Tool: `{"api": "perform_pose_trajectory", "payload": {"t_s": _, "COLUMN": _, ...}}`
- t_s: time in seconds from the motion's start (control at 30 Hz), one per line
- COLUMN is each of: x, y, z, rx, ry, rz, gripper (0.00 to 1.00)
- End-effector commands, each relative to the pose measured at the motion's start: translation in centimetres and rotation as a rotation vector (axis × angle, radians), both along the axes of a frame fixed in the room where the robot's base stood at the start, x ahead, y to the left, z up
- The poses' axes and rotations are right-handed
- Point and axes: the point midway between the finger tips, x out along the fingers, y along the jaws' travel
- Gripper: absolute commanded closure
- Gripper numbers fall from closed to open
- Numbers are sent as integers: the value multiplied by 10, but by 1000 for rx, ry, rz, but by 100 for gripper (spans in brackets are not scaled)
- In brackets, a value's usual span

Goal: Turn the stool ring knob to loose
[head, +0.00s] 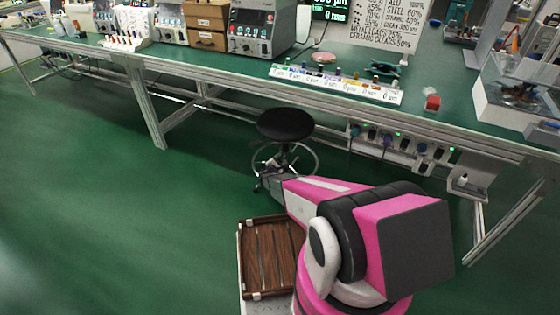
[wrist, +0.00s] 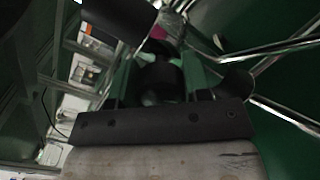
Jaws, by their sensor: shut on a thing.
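The stool has a round black seat (head: 285,124) and a chrome foot ring (head: 314,158), and stands in front of the bench. In the wrist view the chrome ring (wrist: 275,50) crosses the right side and the dark seat (wrist: 112,18) shows at the top. The ring knob (wrist: 160,76) is a dark, dim shape between my fingers. My gripper (wrist: 161,68) is shut on it, with a finger on each side. In the head view my gripper (head: 267,181) is small, at the near left side of the ring, and the knob cannot be made out. The knob's setting cannot be read.
A long green-topped bench (head: 220,72) runs behind the stool, with metal legs and a lower rail. A row of sockets with plugs (head: 388,140) hangs under its edge. A brown slatted tray (head: 268,258) is at the lower middle. The green floor at left is clear.

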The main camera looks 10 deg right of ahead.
Motion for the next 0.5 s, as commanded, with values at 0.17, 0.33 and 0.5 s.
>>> {"api": "perform_pose_trajectory", "payload": {"t_s": 0.17, "x": -1, "y": 0, "z": 1, "rx": 112, "ry": -84, "rz": -1, "gripper": 80}}
{"api": "perform_pose_trajectory", "payload": {"t_s": 0.33, "x": -2, "y": -1, "z": 0, "rx": 199, "ry": -147, "rz": -1, "gripper": 80}}
{"api": "perform_pose_trajectory", "payload": {"t_s": 0.5, "x": -2, "y": -1, "z": 0, "rx": 255, "ry": -188, "rz": -1, "gripper": 80}}
